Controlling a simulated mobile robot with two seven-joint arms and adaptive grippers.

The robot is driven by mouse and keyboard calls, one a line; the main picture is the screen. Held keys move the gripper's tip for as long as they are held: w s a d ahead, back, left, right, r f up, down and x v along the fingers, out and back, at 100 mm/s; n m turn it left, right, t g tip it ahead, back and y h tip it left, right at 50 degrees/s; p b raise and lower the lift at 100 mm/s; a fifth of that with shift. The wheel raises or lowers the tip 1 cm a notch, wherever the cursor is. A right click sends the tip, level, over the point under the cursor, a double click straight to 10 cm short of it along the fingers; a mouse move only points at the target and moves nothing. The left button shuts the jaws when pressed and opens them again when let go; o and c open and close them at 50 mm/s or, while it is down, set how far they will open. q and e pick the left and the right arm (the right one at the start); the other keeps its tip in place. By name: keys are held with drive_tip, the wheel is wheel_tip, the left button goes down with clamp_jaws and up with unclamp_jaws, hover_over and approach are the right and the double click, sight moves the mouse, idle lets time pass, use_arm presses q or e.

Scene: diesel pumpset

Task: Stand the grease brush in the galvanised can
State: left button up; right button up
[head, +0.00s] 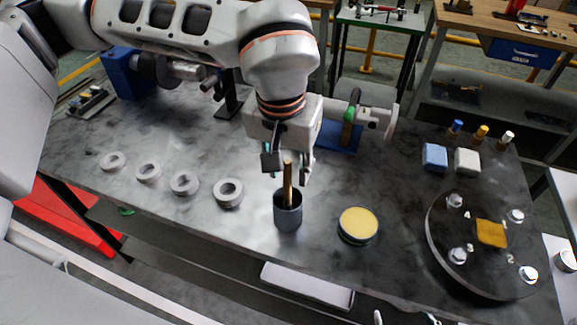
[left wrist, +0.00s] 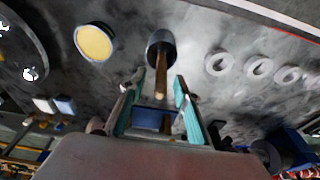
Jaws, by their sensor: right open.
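The grease brush (head: 288,176) stands nearly upright in the galvanised can (head: 288,217), its wooden handle sticking out of the top. Its lower end is hidden inside the can. In the left wrist view the handle (left wrist: 161,75) rises from the can (left wrist: 161,41) towards the gripper. My left gripper (head: 287,170) is above the can, around the upper end of the handle. Its fingers (left wrist: 157,100) are spread, with a visible gap on both sides of the handle. My right gripper is not in view.
A round tin with a yellow top (head: 358,225) stands right of the can. Several grey rings (head: 228,192) lie to its left. A dark round plate (head: 480,270) is at the right, with blue (head: 435,157) and white (head: 467,161) blocks behind it. The bench's front edge is close to the can.

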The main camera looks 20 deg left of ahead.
use_arm(q)
wheel_tip(320, 180, up, 12)
drive_tip(key=s, duration=0.2)
idle(0.6)
drive_tip(key=shift+s+f, duration=0.1)
drive_tip(key=shift+s, duration=0.05)
idle(0.6)
